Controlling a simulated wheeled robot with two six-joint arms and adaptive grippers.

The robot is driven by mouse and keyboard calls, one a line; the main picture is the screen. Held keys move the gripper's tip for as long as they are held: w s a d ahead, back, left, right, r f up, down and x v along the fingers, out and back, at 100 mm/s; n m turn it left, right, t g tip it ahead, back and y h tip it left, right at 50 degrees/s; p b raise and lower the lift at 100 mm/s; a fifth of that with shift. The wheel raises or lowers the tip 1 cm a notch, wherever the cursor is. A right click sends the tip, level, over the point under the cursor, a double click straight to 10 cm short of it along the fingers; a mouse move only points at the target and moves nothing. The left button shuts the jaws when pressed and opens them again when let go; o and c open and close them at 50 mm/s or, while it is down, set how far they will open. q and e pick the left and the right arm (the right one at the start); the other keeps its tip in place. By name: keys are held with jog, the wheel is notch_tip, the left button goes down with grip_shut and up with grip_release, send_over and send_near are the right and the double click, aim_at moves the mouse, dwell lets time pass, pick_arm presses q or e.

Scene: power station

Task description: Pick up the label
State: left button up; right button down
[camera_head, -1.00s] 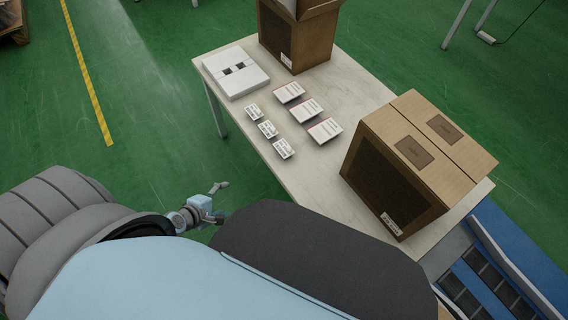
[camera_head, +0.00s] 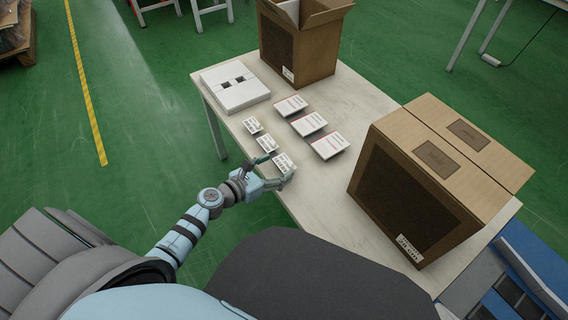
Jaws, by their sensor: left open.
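Several labels lie on the white table (camera_head: 330,185) in two short rows. The left row holds three small white labels: the far one (camera_head: 252,125), the middle one (camera_head: 267,143) and the near one (camera_head: 284,162). The right row holds three larger red-and-white labels: far (camera_head: 291,106), middle (camera_head: 309,124) and near (camera_head: 330,145). My left gripper (camera_head: 279,170) is open at the table's left edge, its fingers around or just over the near small label. I cannot tell whether it touches the label. My right gripper is not in view.
A closed cardboard box (camera_head: 425,185) stands at the table's near right. An open cardboard box (camera_head: 300,45) stands at the far end. A flat white box (camera_head: 234,87) lies at the far left corner. Blue equipment (camera_head: 515,275) is at the lower right.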

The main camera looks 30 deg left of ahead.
aim_at(284, 163)
pick_arm(q)
jog(key=x, duration=0.3)
jog(key=shift+s, duration=0.2)
jog(key=c, duration=0.5)
jog(key=shift+r, duration=0.1)
